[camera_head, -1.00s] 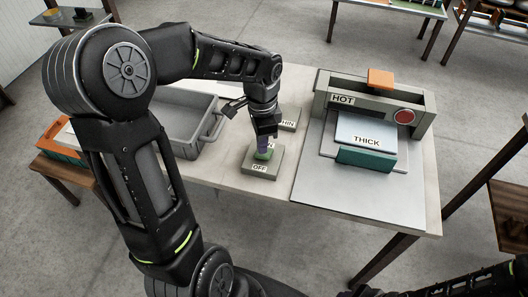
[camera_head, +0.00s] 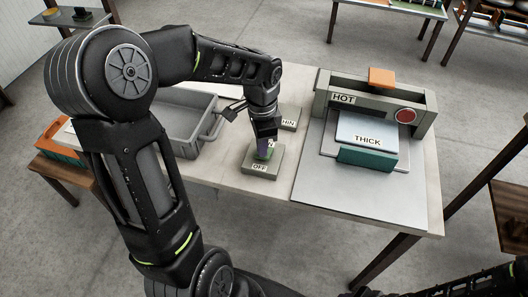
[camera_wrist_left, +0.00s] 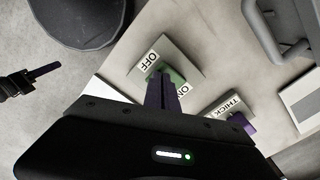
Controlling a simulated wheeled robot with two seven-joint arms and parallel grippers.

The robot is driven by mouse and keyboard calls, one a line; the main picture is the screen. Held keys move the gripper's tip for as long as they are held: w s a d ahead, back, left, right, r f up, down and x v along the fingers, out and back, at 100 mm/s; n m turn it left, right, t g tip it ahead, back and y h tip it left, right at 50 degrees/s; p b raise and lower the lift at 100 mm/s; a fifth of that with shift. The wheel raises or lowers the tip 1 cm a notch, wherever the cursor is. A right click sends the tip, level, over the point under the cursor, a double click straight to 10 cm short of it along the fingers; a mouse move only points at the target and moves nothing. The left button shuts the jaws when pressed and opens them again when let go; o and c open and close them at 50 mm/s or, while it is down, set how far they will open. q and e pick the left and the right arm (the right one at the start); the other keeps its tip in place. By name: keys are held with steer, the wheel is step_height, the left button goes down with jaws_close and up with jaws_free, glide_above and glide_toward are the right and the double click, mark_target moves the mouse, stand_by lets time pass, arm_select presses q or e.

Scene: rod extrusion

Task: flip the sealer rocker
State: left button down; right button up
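The sealer switch is a grey box (camera_head: 258,172) on the table with OFF and ON labels and a green rocker (camera_head: 261,157) on top. In the left wrist view the green rocker (camera_wrist_left: 177,76) lies between the labels, partly covered by the purple fingers. My left gripper (camera_head: 264,150) points down at the rocker, its fingers together and apparently touching it near the ON side. The left wrist view shows the fingertips (camera_wrist_left: 160,92) closed with nothing visible between them. The rocker's exact tilt is hidden. What looks like my right gripper (camera_wrist_left: 40,74) appears at the left wrist view's left edge.
The sealer press (camera_head: 330,112), labelled HOT, with a THICK block (camera_head: 367,140), is to the right. A grey bin (camera_head: 190,125) is to the left. The table front is clear.

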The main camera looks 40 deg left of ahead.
arm_select(q)
steer(key=shift+f, duration=0.2)
steer(key=shift+r, duration=0.15)
step_height(320, 180, up, 7)
steer(key=p, duration=0.5)
stand_by(0.7)
